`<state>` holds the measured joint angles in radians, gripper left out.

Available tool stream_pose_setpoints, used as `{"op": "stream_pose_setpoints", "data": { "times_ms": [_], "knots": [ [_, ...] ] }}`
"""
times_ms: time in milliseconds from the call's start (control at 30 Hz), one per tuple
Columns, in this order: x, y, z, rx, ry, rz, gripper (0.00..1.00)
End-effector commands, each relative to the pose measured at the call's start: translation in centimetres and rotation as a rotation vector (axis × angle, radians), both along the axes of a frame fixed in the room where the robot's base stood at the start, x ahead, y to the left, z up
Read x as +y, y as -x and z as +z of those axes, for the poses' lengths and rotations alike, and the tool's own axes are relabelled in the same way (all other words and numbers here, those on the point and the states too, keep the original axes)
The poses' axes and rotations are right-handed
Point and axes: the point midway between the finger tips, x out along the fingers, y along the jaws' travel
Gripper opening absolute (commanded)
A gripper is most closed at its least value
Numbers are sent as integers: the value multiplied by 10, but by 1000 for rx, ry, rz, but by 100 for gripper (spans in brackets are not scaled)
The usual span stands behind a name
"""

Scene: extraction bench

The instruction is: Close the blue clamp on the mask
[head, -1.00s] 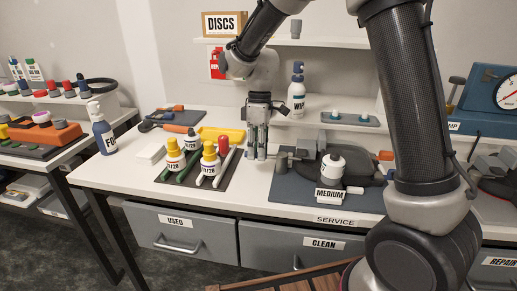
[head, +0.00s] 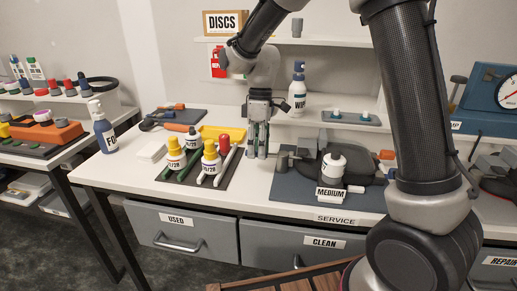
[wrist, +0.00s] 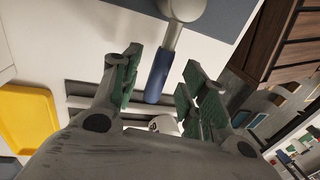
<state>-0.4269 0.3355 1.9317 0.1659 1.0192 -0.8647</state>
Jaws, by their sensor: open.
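In the wrist view a blue handle (wrist: 158,76), which looks like the blue clamp's lever, points out from a grey rod and round end. It lies between my open gripper's (wrist: 163,72) green-padded fingers, with gaps on both sides. In the head view my gripper (head: 257,154) points down at the left edge of the service mat, and the blue handle is hidden there. A grey post (head: 281,162) stands just right of the fingers. The clamp's position cannot be told clearly.
A white bottle (head: 332,163) and MEDIUM label (head: 331,195) are at right. The blue mat (head: 285,192) is bare at its front left.

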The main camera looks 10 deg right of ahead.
Motion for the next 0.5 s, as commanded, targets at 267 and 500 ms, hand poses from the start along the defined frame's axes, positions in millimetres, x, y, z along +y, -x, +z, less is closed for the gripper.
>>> {"op": "stream_pose_setpoints", "data": {
  "times_ms": [267,500],
  "knots": [
    [-4,-11,54,-6,-2,-1,44],
    [-7,-19,98,-4,-2,-1,44]
  ]
}}
